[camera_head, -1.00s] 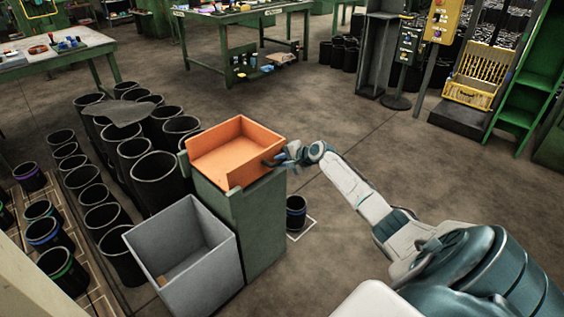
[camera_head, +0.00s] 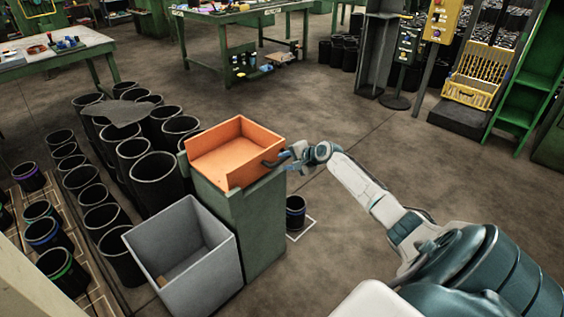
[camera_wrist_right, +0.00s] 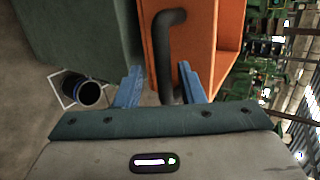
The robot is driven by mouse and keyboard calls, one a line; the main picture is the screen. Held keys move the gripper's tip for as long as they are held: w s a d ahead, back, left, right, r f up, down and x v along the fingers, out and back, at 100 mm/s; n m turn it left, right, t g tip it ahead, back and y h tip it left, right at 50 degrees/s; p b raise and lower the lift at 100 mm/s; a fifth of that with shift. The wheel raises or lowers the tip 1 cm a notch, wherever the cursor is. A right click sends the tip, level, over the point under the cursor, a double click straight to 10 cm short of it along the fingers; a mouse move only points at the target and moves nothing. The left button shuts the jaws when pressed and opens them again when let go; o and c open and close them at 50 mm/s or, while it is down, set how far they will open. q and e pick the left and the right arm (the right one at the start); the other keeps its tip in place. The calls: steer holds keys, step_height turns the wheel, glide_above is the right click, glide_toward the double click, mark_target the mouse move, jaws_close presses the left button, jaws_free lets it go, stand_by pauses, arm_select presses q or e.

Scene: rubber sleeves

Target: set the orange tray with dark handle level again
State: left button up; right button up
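The orange tray (camera_head: 232,168) sits on top of a green stand (camera_head: 245,225) in the head view and looks about level, though I cannot tell exactly. Its dark handle (camera_head: 275,161) sticks out on the right side. My right gripper (camera_head: 288,157) is at that handle. In the right wrist view, the blue fingers of the right gripper (camera_wrist_right: 158,76) are apart, with the dark handle (camera_wrist_right: 166,50) between them and a gap on the left side. The orange tray (camera_wrist_right: 205,45) is just beyond. My left gripper is not in view.
A grey open bin (camera_head: 190,265) stands in front of the stand. Several black rubber sleeves (camera_head: 155,170) crowd the left. A single black sleeve (camera_head: 295,213) stands on the floor right of the stand. The floor to the right is mostly clear.

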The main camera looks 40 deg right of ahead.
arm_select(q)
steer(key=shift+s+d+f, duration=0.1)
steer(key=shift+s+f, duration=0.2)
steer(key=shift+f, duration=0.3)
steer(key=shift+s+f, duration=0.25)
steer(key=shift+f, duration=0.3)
arm_select(e)
steer(key=v, duration=0.7)
steer(key=shift+s+r, duration=0.2)
steer(key=shift+s, duration=0.1)
